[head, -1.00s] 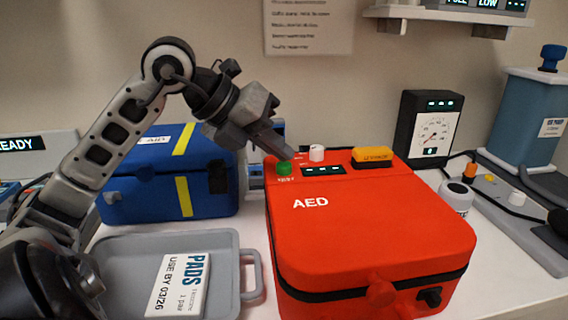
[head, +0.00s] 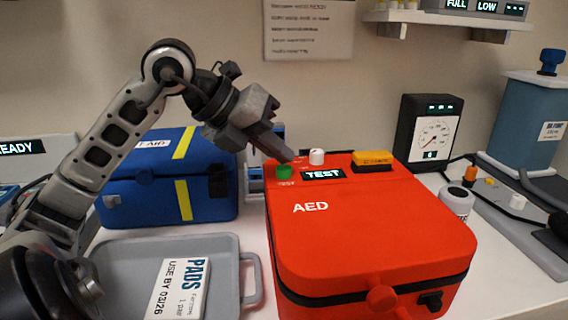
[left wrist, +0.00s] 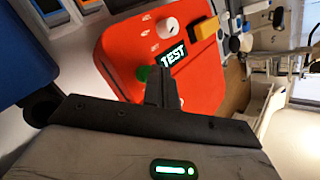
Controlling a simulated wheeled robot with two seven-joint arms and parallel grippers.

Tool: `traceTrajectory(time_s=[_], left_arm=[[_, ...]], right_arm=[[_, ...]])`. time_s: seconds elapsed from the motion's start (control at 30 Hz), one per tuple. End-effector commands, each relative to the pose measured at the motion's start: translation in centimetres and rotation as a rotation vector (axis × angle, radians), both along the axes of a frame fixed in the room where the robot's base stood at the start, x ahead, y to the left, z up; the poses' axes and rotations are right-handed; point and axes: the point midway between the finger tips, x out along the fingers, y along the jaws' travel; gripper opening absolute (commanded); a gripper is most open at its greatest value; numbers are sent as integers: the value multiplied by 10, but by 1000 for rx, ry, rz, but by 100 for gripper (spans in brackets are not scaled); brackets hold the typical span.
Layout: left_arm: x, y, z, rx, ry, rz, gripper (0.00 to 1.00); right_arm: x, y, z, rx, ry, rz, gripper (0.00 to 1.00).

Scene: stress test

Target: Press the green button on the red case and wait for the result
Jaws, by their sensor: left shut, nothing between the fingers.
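The red case (head: 370,225), marked AED, lies on the white table. The green button (head: 284,172) is at its back left corner, beside a small display (head: 322,174) that reads TEST. My left gripper (head: 288,157) is shut and empty, its tip just above and behind the green button. In the left wrist view the shut fingers (left wrist: 162,88) are close to the green button (left wrist: 143,73), which they partly cover; I cannot tell whether they touch. The display (left wrist: 173,54) reads TEST there too. My right gripper is not in view.
A white knob (head: 317,156) and a yellow block (head: 372,160) sit beside the button. A blue case (head: 150,200) and a grey tray (head: 235,300) with a PADS packet (head: 180,288) are at left. A gauge (head: 428,130) and a white jar (head: 457,201) stand at right.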

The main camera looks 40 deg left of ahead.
Motion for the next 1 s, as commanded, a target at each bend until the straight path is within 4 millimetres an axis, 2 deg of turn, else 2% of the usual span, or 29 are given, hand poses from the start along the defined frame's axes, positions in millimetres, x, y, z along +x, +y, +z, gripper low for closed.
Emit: traceTrajectory(time_s=[0.13,0.57,1.0], left_arm=[[0,0,10,0,-1,1,0],[0,0,14,0,-1,1,0],[0,0,56,2,-1,0,0]], right_arm=[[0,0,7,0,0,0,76],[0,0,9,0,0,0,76],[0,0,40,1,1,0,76]])
